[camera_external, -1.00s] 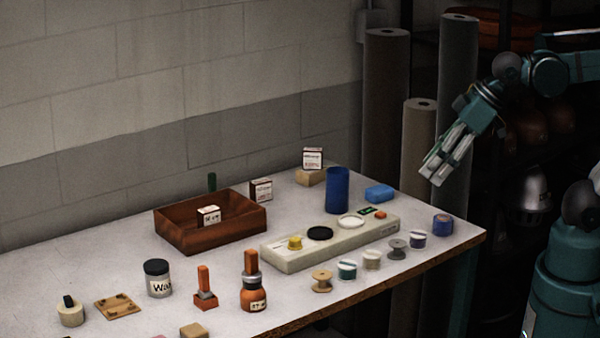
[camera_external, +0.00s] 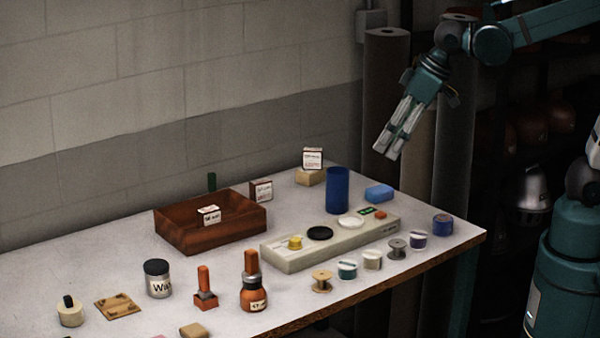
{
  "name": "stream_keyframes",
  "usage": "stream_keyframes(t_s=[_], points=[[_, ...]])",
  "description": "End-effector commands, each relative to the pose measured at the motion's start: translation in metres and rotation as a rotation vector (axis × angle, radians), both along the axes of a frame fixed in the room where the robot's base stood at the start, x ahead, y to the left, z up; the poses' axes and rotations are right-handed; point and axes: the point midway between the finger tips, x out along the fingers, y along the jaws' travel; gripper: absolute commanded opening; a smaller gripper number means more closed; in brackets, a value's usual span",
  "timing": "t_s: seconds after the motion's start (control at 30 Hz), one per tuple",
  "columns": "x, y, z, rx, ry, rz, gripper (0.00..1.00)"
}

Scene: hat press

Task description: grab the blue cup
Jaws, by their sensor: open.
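The blue cup (camera_external: 337,191) is a tall, dark blue cylinder standing upright on the white table, towards the back right. It is just behind a pale control panel. My gripper (camera_external: 383,153) is above and to the right of the cup, pointing down and to the left. It is apart from the cup and holds nothing. Its two long pale fingers look close to each other in this view, but no object is between them.
A blue block (camera_external: 379,193) lies right of the cup. The pale panel (camera_external: 290,262) with knobs lies in front. A wooden tray (camera_external: 190,235) and a small box on a tan block (camera_external: 310,178) stand left. Several spools line the front edge. Rolls (camera_external: 384,95) stand behind the table.

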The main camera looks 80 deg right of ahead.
Motion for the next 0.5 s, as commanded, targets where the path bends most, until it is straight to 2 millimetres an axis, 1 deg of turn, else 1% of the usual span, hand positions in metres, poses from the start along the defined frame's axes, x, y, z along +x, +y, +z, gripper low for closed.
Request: stream_keyframes(t_s=[0.03, 0.1, 0.5], points=[[0.007, -0.005, 0.004, 0.000, 0.006, -0.006, 0.52], [0.016, -0.011, 0.005, 0.001, 0.017, -0.013, 0.52], [0.061, -0.046, 0.000, 0.010, 0.072, -0.051, 0.52]])
